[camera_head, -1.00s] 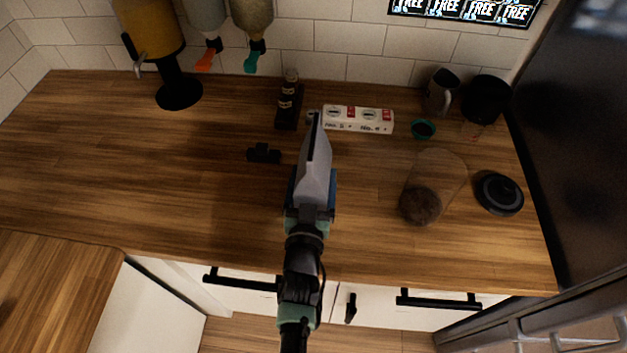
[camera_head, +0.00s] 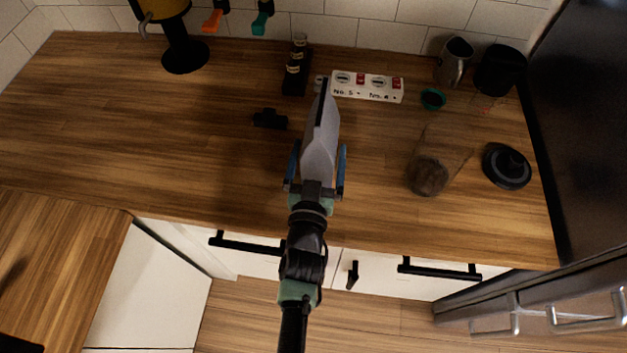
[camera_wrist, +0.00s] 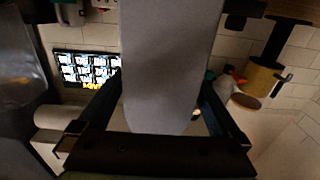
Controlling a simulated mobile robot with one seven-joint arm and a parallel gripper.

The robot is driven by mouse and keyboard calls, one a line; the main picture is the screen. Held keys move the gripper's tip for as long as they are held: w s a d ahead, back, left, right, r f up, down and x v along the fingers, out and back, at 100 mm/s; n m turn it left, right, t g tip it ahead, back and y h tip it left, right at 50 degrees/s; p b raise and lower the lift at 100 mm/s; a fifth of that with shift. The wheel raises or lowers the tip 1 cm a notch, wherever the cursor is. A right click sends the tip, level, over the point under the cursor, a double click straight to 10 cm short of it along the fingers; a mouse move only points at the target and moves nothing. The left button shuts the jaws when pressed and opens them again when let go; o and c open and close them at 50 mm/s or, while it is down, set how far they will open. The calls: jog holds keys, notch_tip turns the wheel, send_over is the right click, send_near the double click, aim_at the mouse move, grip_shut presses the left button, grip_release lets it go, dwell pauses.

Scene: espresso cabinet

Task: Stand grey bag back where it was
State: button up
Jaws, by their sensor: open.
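The grey bag (camera_head: 321,135) is a tall, narrow grey shape near the middle of the counter in the head view. My gripper (camera_head: 319,155) is open around it, with one blue finger on each side and a gap between each finger and the bag. In the wrist view the bag (camera_wrist: 168,65) fills the middle between the spread fingers. Its base is hidden, so I cannot tell whether it rests on the counter.
A clear container (camera_head: 430,174), black lid (camera_head: 506,166), green cup (camera_head: 433,98) and metal pitcher (camera_head: 455,62) are right.

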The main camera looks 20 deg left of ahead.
jog(key=b+v, duration=0.1)
jog(key=v, duration=0.8)
jog(key=shift+s+b, duration=0.3)
jog(key=shift+s, duration=0.1)
jog(key=shift+d+r, duration=0.1)
jog(key=w+r, duration=0.2)
jog(key=r, duration=0.2)
jog(key=w+r+t, duration=0.1)
jog(key=w+r, duration=0.2)
jog(key=r, duration=0.2)
jog(key=w+r+t, duration=0.1)
jog(key=w+r, duration=0.1)
jog(key=r, duration=0.3)
jog(key=shift+w+d, duration=0.2)
jog(key=d+r+m+t+h, duration=0.1)
jog(key=d+r+t, duration=0.25)
jog(key=r, duration=1.15)
jog(key=d+r+t+h, duration=0.15)
jog(key=d+r, duration=0.25)
jog(key=r, duration=1.1)
jog(key=s+d+r+m+t+h, duration=0.1)
jog(key=s+d+r, duration=0.1)
jog(key=s+r, duration=0.2)
jog(key=s+d+r+m+t+h, duration=0.1)
jog(key=s+d+r+t, duration=0.1)
jog(key=r, duration=0.8)
jog(key=shift+s+d, duration=0.5)
jog(key=shift+s, duration=0.65)
jog(key=shift+f+h, duration=0.1)
jog(key=shift+h, duration=0.15)
